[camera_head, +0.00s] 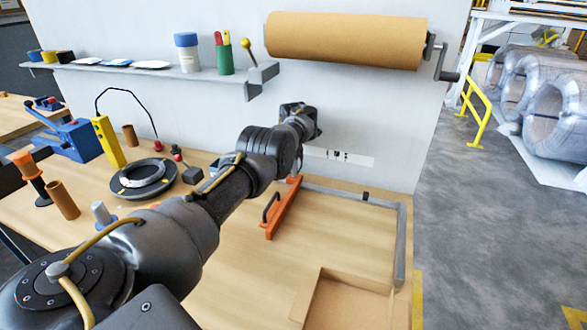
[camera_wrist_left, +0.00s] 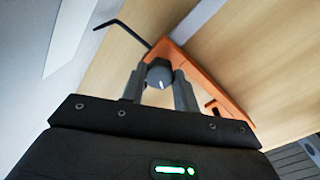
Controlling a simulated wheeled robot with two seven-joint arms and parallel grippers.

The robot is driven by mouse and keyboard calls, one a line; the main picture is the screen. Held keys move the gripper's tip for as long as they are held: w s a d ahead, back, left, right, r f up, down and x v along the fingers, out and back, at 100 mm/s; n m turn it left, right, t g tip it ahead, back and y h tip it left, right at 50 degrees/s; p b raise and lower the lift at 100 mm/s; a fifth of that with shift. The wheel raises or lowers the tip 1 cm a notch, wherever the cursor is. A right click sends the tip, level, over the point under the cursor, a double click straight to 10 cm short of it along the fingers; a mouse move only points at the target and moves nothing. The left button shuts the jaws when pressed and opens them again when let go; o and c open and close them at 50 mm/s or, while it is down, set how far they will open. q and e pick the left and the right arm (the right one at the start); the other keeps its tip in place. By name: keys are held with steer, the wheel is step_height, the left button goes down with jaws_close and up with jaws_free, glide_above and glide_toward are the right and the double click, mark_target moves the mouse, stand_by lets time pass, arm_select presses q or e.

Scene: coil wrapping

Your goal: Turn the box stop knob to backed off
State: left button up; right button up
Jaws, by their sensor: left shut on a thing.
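The orange box stop (camera_head: 272,222) lies on the table beside my left forearm, with a dark handle on it. In the left wrist view the stop (camera_wrist_left: 205,75) runs diagonally behind the fingers. A dark, round knob (camera_wrist_left: 159,74) with a pale pointer line sits at the stop. My left gripper (camera_wrist_left: 158,88) has one finger on each side of the knob and is shut on it. In the head view my left wrist hides the knob and the fingertips. My right gripper is not in view.
A grey fence (camera_head: 401,245) edges the table's right side, with an open cardboard box (camera_head: 345,303) in front. A black coil (camera_head: 143,178) and several tools lie left of my arm. A brown paper roll (camera_head: 345,40) hangs above. A bent black rod (camera_wrist_left: 122,27) is near the knob.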

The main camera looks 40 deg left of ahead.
arm_select(q)
steer(key=shift+s+d+f+n, duration=0.15)
steer(key=shift+f+n, duration=0.15)
steer(key=shift+n, duration=0.3)
steer(key=o, duration=1)
steer(key=shift+a, duration=0.2)
steer(key=shift+d+r, duration=0.1)
steer(key=shift+r, duration=0.45)
step_height(320, 180, up, 10)
steer(key=shift+f+b, duration=0.1)
steer(key=shift+b, duration=0.45)
